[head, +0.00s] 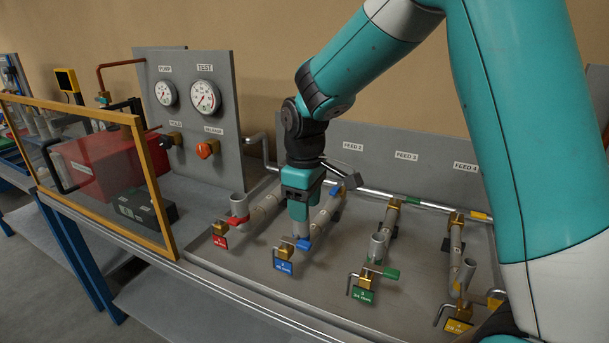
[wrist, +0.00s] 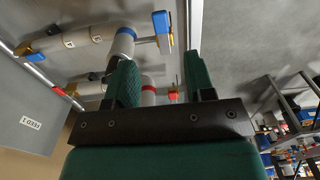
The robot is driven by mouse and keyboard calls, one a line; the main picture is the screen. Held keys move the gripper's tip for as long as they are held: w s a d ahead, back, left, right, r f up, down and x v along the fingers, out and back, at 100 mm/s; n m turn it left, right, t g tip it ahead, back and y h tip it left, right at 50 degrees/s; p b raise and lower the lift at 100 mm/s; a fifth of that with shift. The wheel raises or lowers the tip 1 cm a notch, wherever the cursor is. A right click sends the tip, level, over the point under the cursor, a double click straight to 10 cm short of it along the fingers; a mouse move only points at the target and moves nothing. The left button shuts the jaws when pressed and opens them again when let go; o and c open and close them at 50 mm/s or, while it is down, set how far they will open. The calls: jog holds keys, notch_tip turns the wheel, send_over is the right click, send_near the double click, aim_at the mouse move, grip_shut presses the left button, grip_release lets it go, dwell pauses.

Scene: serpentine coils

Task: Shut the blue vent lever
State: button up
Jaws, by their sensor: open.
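Blue at the pipe stub (wrist: 128,32) and the blue tag (wrist: 162,22) show beyond the left finger. I cannot tell whether a finger touches the lever.
Another blue handle (head: 336,190) sits farther back. A gauge panel (head: 220,110) and a yellow-framed clear screen (head: 150,190) stand left.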

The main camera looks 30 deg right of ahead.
notch_tip(320, 180, up, 8)
jog(key=shift+r+b, duration=0.15)
jog(key=shift+b, duration=0.25)
jog(key=s+a+y, duration=0.1)
jog(key=s+a, duration=0.2)
jog(key=s, duration=0.4)
jog(key=s+a+f+y, duration=0.1)
jog(key=s+a, duration=0.3)
jog(key=s, duration=0.4)
jog(key=s+a+y, duration=0.2)
jog(key=s+a, duration=0.2)
jog(key=s, duration=0.4)
jog(key=shift+s+a+f, duration=0.15)
jog(key=shift+s, duration=0.05)
